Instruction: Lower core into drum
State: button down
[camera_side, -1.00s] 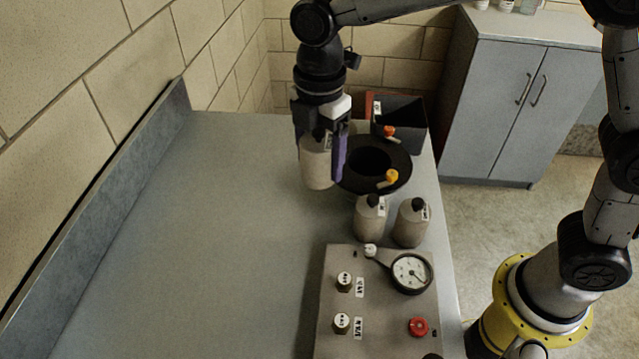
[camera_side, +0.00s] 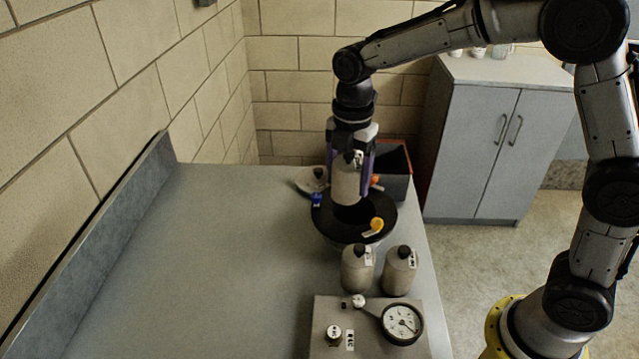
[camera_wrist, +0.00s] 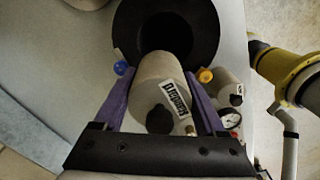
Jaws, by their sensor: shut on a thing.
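The core, a grey-beige cylinder (camera_side: 346,183) with a white label and a black knob on top, hangs upright in my gripper (camera_side: 350,192). The purple fingers are shut on its sides. The drum (camera_side: 336,226) has a wide black rim and a dark round opening. In the side view the core is over the drum's opening, its lower end at or just above it; I cannot tell if it has entered. In the wrist view the core (camera_wrist: 158,80) overlaps the near edge of the opening in the black rim (camera_wrist: 207,25).
Blue (camera_side: 317,199) and orange (camera_side: 376,224) clamps sit at the drum's rim. A grey lid (camera_side: 310,182) lies behind left. Two bottles (camera_side: 357,270) and a gauge panel (camera_side: 340,310) stand in front. A black bin (camera_side: 395,185) is behind right. The bench's left is clear.

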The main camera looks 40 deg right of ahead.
aim_at(356, 194)
jog(key=d, duration=0.2)
jog(key=shift+d+f+m, duration=0.1)
jog(key=shift+d+m, duration=0.2)
jog(key=shift+m, duration=0.1)
jog(key=shift+d+f, duration=0.15)
jog(key=shift+f, duration=1.85)
jog(key=shift+f, duration=0.75)
jog(key=shift+f, duration=2.45)
jog(key=shift+r, duration=0.2)
jog(key=shift+w+f, duration=0.1)
jog(key=shift+f, duration=0.15)
jog(key=shift+r, duration=0.25)
jog(key=shift+f, duration=0.25)
